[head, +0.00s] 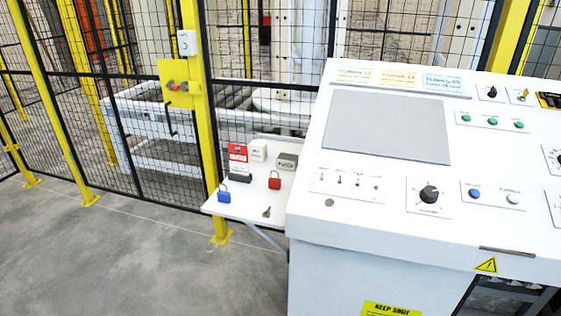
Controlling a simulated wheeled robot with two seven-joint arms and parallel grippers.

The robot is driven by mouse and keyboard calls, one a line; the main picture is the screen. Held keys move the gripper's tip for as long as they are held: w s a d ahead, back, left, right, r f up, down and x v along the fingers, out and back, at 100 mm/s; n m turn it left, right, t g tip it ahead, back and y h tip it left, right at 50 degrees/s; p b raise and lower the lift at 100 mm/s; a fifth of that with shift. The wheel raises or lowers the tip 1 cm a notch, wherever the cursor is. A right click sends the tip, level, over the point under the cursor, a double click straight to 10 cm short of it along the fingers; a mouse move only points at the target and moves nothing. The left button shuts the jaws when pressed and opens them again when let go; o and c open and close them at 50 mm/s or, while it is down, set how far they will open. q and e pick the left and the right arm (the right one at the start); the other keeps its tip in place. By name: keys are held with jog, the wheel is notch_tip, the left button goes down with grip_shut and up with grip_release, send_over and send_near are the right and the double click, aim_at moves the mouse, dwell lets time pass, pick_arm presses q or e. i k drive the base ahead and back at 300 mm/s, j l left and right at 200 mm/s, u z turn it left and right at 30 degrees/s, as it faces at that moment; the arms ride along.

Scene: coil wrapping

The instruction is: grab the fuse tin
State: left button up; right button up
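A small shelf (232,204) juts out to the left of the white control console. A small grey-beige box (287,161), which looks like the fuse tin, sits at its back right, near the console's side. A small white box (258,150) stands to its left. Any label on either box is too small to read. Neither of my grippers is in view, and nothing is seen touching the boxes.
The shelf also holds a blue padlock (224,196), a red padlock (274,181), a red-and-white tag (238,157) and a key (267,212). The console (330,222) blocks the right. Yellow-posted mesh fence (200,140) stands behind. Floor at left is clear.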

aim_at(284, 160)
jog(key=j+z, duration=0.1)
jog(key=z, duration=0.2)
jog(key=i+j+z, duration=0.1)
jog(key=z, duration=0.2)
jog(key=i+j+z, duration=0.2)
jog(key=j, duration=0.5)
jog(key=i+j+z, duration=0.2)
jog(key=j, duration=0.5)
jog(key=j+z, duration=0.2)
jog(key=j, duration=0.55)
